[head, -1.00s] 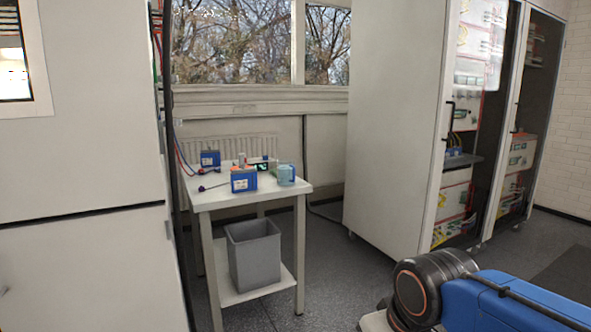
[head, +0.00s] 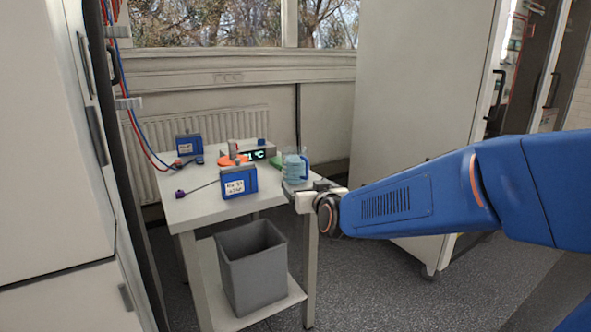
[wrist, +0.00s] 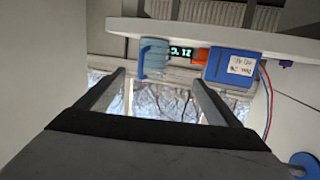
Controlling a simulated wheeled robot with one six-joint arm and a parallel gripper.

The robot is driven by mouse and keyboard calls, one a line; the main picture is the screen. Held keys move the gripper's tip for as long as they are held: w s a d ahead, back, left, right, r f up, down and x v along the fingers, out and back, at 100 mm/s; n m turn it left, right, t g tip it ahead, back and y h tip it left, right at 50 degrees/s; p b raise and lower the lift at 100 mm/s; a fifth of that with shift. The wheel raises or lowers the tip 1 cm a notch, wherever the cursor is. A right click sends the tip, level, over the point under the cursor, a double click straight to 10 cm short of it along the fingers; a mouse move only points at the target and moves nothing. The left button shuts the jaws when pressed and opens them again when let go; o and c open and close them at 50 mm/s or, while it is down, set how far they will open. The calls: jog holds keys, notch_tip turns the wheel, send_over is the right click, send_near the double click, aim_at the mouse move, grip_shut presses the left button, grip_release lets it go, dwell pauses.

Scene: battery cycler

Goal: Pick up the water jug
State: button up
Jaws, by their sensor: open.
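The water jug (head: 293,168) is light blue, see-through, with a dark blue handle on its right side. It stands upright near the right front corner of the white table (head: 200,207). My gripper (head: 298,195) is just in front of that corner, close to the jug. In the wrist view, which looks upside down, the jug (wrist: 155,53) appears beyond the fingertips, between the two open fingers of my gripper (wrist: 158,77). Nothing is held. I cannot tell how far the fingers are from the jug.
A lit display (head: 254,155) is behind, with another blue box (head: 188,146) at the back left. A grey bin (head: 252,265) sits on the lower shelf. A tall cabinet (head: 415,110) stands right.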

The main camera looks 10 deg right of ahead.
aim_at(295, 161)
jog(key=shift+t+h, duration=0.5)
jog(key=shift+t, duration=0.4)
jog(key=w, duration=0.5)
jog(key=w+r, duration=0.1)
jog(key=w, duration=0.9)
jog(key=shift+w+d+r, duration=0.1)
jog(key=shift+w+r, duration=0.05)
jog(key=shift+r, duration=0.05)
jog(key=shift+w+d+f, duration=0.1)
jog(key=shift+w+d, duration=0.15)
jog(key=shift+w, duration=1.05)
jog(key=shift+w+d, duration=0.2)
jog(key=shift+w, duration=1.1)
jog(key=shift+c, duration=0.6)
jog(key=c, duration=1.5)
